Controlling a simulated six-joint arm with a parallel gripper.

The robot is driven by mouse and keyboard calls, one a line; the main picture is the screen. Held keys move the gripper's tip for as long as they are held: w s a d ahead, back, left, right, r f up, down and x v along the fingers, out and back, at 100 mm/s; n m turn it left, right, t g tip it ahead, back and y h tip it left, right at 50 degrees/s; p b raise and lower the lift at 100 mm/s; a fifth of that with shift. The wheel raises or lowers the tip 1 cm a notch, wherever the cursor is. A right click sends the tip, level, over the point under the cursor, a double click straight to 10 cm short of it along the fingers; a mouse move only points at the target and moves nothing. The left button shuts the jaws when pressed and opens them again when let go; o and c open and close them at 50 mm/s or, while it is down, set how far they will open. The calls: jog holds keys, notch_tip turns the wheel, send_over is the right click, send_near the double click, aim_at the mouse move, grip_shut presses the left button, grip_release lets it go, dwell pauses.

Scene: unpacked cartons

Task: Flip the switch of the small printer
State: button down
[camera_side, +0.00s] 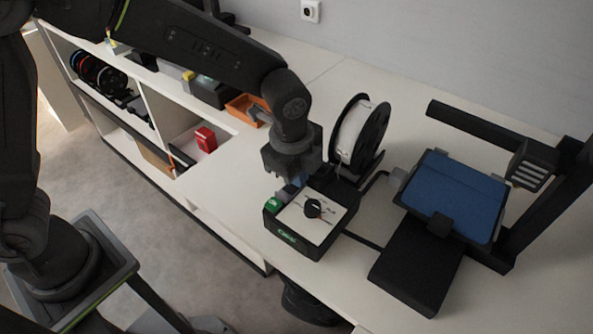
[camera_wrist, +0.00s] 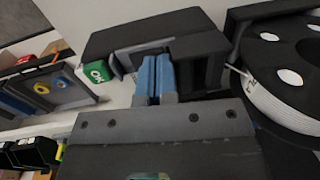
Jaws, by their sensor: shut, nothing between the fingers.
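The small printer (camera_side: 447,197) stands at the right of the bench, with a black frame and a blue bed. The green block reads "OK" in the wrist view (camera_wrist: 97,71). My gripper (camera_side: 290,188) points down at the box's back left edge, behind the knob. Its blue fingers (camera_wrist: 157,58) are together and empty, close to the dark box body (camera_wrist: 120,38). I cannot tell whether they touch it.
A spool of white filament (camera_side: 358,133) on a black holder stands just behind and right of my gripper. An orange tray (camera_side: 246,109) lies behind it to the left. A red box (camera_side: 205,139) sits in the shelf. The bench's front edge runs close to the control box.

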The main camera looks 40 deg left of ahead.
jog(key=shift+f, duration=0.3)
jog(key=shift+s, duration=0.15)
jog(key=shift+s+r, duration=0.2)
jog(key=shift+s, duration=0.4)
notch_tip(320, 180, up, 14)
jog(key=s, duration=0.1)
jog(key=shift+s, duration=0.35)
dwell(0.3)
